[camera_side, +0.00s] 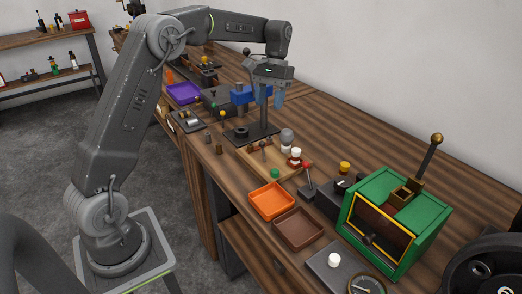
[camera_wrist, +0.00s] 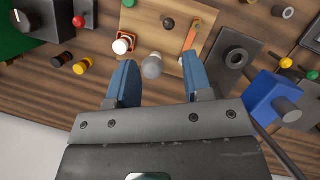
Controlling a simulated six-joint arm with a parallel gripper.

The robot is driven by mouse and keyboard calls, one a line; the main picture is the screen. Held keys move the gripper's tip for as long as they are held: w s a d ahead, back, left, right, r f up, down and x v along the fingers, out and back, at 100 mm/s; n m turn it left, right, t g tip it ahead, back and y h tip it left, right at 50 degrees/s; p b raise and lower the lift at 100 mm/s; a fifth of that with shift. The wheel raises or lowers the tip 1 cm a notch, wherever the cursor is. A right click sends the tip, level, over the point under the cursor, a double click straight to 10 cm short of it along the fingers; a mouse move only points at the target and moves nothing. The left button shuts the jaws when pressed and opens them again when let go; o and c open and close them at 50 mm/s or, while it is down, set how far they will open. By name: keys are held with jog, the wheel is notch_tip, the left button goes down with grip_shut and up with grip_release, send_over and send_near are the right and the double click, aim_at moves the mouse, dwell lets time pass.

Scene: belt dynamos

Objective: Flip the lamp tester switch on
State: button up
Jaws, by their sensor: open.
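My gripper (camera_side: 270,97) is open and empty, its blue fingers pointing down above the bench. In the wrist view my gripper (camera_wrist: 159,60) shows its two fingers well apart. A wooden board (camera_wrist: 152,14) carries a copper-coloured strip or lever (camera_wrist: 192,34), a dark knob (camera_wrist: 168,22) and a white lamp in a red-orange socket (camera_wrist: 122,45). This looks like the lamp tester; which part is its switch I cannot tell. A grey bulb (camera_wrist: 153,66) shows between the fingers, apart from them.
A blue part on a dark stand (camera_side: 241,95) is close beside my gripper. A red-knobbed lever (camera_side: 307,166), a green box (camera_side: 425,225), an orange tray (camera_side: 253,201) and a brown tray (camera_side: 280,238) stand nearer the camera. The wall rises behind the bench.

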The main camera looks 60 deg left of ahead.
aim_at(260, 159)
jog(key=shift+g, duration=0.3)
jog(key=x, duration=0.5)
jog(key=w+a+x, duration=0.1)
jog(key=x, duration=0.4)
jog(key=f+x, duration=0.1)
jog(key=x, duration=0.4)
jog(key=shift+w+a+f, duration=0.1)
jog(key=shift+w+a, duration=0.2)
jog(key=shift+w, duration=0.05)
jog(key=shift+a+n, duration=0.1)
jog(key=shift+n, duration=0.2)
jog(key=c, duration=0.8)
jog(key=shift+a+f+h, duration=0.15)
jog(key=shift+a+h, duration=0.2)
jog(key=shift+h, duration=0.75)
grip_shut()
jog(key=o, duration=0.8)
grip_release()
jog(key=shift+d, duration=0.1)
